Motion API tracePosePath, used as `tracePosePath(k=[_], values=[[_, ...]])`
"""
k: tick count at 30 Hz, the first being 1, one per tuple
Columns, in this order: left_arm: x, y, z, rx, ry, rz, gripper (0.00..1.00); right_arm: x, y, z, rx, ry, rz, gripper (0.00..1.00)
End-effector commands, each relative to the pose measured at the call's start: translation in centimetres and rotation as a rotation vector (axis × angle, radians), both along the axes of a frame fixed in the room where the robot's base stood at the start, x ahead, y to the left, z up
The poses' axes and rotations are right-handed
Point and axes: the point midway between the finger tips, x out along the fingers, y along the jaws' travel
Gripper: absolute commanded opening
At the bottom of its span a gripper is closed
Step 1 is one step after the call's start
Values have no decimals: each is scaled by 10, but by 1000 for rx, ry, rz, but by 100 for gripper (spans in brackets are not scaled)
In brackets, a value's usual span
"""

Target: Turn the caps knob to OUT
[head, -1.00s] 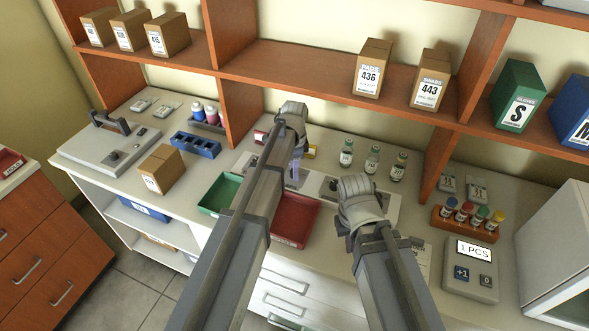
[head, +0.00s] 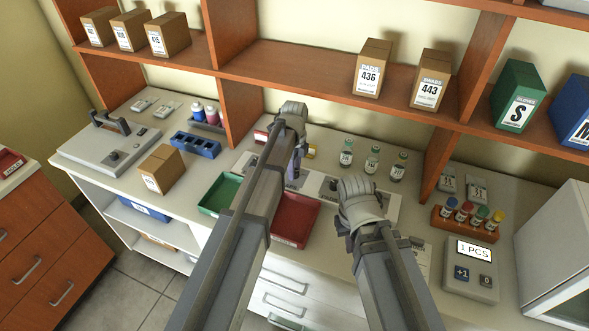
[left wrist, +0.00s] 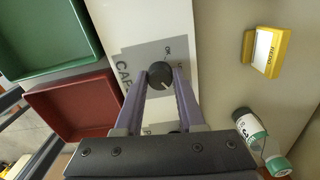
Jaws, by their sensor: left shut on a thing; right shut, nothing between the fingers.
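The caps knob (left wrist: 160,74) is a round dark knob on a grey patch of a white panel (left wrist: 125,20) lettered CAPS, beside the red tray. A pale mark shows on the knob's near side in the left wrist view. Other lettering beyond it is too small to read surely. My left gripper (left wrist: 162,82) is shut on the knob, one purple-grey finger on each side. In the head view my left gripper (head: 294,178) points down at the panel, and its arm hides the knob. My right gripper (head: 346,232) is apart from it, above the counter, its fingertips hidden.
A green tray (head: 208,208) and a red tray (head: 297,240) are beside the panel. A yellow labelled block (left wrist: 262,52) and several vials (head: 372,160) stand behind it. A counting device (head: 470,268) and tube rack (head: 448,213) are at right.

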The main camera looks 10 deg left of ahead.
Motion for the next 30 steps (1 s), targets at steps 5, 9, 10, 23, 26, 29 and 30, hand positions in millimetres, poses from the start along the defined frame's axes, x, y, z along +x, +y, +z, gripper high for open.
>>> tracePosePath(k=[5, 9, 10, 23, 26, 29, 30], values=[[0, 0, 0, 0, 0, -27, 0, 0, 0, 0, 0, 0, 0, 0], [0, 0, 0, 0, 0, -35, 0, 0, 0, 0, 0, 0, 0, 0], [0, 0, 0, 0, 0, -35, 0, 0, 0, 0, 0, 0, 0, 0], [0, 0, 0, 0, 0, -34, 56, 0, 0, 0, 0, 0, 0, 0], [0, 0, 0, 0, 0, -33, 68, 0, 0, 0, 0, 0, 0, 0], [0, 0, 0, 0, 0, -33, 68, 0, 0, 0, 0, 0, 0, 0], [0, 0, 0, 0, 0, -33, 68, 0, 0, 0, 0, 0, 0, 0]])
